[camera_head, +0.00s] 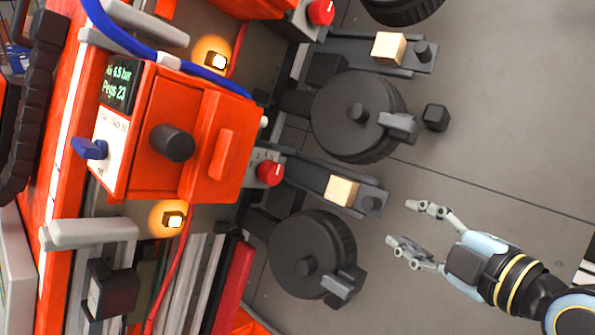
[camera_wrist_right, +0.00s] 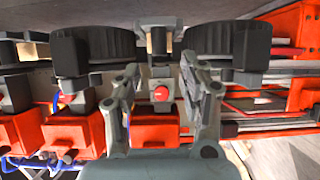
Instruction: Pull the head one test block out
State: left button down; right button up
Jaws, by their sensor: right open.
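Two pale wooden blocks show in the head view. The nearer block (camera_head: 341,190) sits on a dark grey arm beside a red knob (camera_head: 270,172), and the farther block (camera_head: 388,48) sits on a similar arm higher up. I cannot tell by any label which is head one's. My right gripper (camera_head: 400,222) is open and empty, to the lower right of the nearer block and apart from it. In the right wrist view the open fingers (camera_wrist_right: 160,72) frame a red knob (camera_wrist_right: 160,93) beyond them. My left gripper is not in view.
Black drums (camera_head: 359,116) and (camera_head: 306,254) flank the nearer arm. An orange cabinet (camera_head: 175,140) with a small display stands at left. A small dark cube (camera_head: 435,117) is right of the upper drum.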

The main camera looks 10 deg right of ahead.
jog(key=s+a+r, duration=0.1)
jog(key=s+r, duration=0.2)
jog(key=s, duration=0.6)
jog(key=shift+a+r+p, duration=0.35)
jog(key=shift+a+r, duration=0.05)
